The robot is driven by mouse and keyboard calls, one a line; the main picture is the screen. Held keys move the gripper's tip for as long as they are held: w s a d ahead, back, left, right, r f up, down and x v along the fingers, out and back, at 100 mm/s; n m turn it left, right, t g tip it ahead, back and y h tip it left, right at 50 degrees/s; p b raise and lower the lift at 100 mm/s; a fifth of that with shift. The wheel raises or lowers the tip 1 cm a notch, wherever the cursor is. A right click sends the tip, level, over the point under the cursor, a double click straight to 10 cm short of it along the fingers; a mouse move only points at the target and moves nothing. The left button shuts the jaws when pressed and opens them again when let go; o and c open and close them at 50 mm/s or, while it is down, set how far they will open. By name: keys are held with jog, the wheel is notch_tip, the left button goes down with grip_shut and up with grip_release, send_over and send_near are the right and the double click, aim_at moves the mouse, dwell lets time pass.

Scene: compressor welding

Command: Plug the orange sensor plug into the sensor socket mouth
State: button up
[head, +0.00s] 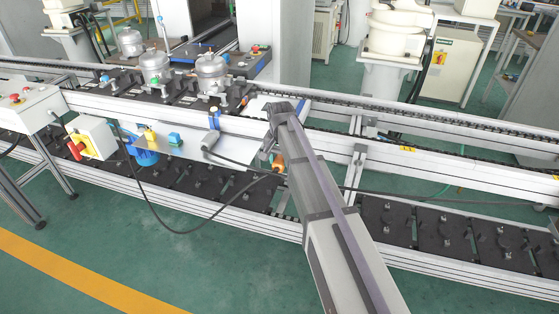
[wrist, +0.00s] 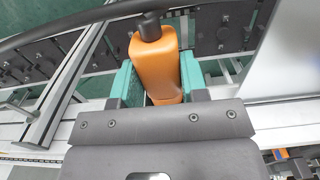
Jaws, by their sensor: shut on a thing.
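The orange sensor plug (wrist: 155,62) is in my gripper (wrist: 152,85), between two green fingers that lie close along its sides. A black cable end leaves its top in the wrist view. In the head view the plug (head: 278,163) shows as a small orange patch beside my gripper (head: 272,150), in front of the conveyor's front rail. My arm covers part of that area. I cannot make out the sensor socket mouth for certain in either view. The plug appears held in the air, apart from other things.
A black cable (head: 160,215) loops below the pale panel (head: 200,145). A yellow box with a red knob (head: 80,148) and a blue motor-like part (head: 145,152) stand left. Silver compressors (head: 211,72) sit on the conveyor. Rails (head: 440,155) run right; the green floor in front is open.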

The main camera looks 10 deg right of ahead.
jog(key=shift+w+d, duration=0.45)
jog(key=shift+w, duration=0.25)
dwell(0.4)
jog(key=o, duration=1.2)
notch_tip(320, 180, up, 11)
jog(key=p, duration=1.1)
jog(key=shift+w+f, duration=0.1)
